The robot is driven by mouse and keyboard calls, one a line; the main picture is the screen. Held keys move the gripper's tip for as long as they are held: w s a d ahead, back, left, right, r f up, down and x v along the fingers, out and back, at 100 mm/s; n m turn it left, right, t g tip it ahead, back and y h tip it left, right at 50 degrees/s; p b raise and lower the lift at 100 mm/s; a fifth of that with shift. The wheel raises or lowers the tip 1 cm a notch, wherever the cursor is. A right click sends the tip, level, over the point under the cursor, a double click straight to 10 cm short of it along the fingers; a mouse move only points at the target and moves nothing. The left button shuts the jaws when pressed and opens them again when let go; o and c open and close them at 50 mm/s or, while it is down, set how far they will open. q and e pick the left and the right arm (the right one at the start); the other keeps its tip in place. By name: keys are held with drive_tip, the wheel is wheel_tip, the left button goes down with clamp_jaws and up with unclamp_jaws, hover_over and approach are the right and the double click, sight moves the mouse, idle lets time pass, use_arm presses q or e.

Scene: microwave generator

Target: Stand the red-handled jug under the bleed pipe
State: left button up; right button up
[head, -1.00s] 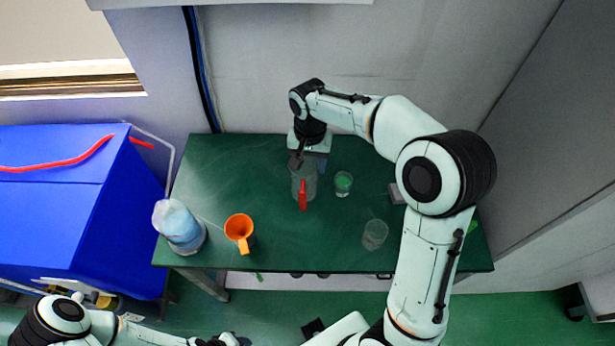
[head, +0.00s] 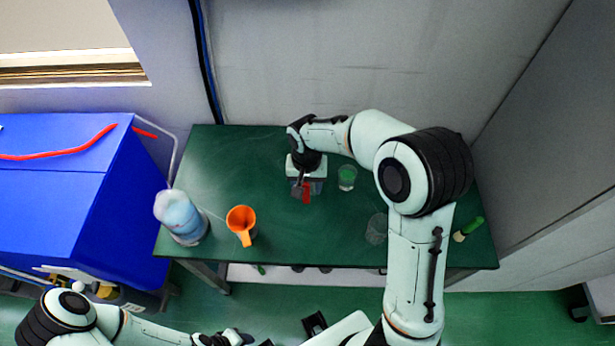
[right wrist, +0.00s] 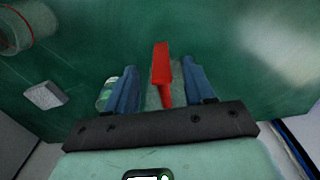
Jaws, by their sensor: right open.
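The red-handled jug (head: 307,193) stands on the green table; in the head view my right gripper hides most of its clear body. My right gripper (head: 305,184) is over the jug, pointing down. In the right wrist view the red handle of the jug (right wrist: 161,66) shows between the two blue fingers of the open right gripper (right wrist: 161,82), with a visible gap on each side. My left gripper (head: 222,339) is at the bottom edge of the head view, dark and small; its jaws cannot be made out. I cannot pick out the bleed pipe.
The green table (head: 290,235) also holds an orange jug (head: 241,221), a blue-and-white bottle (head: 181,217), a cup with green contents (head: 347,178) close right of my right gripper, a clear beaker (head: 377,229) and a green-ended item (head: 468,229). A blue cabinet (head: 70,200) stands left.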

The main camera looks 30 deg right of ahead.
sight(306, 200)
wheel_tip(306, 200, down, 4)
drive_tip(key=shift+w+f, duration=0.1)
drive_tip(key=shift+f, duration=0.15)
clamp_jaws()
drive_tip(key=shift+r, duration=0.2)
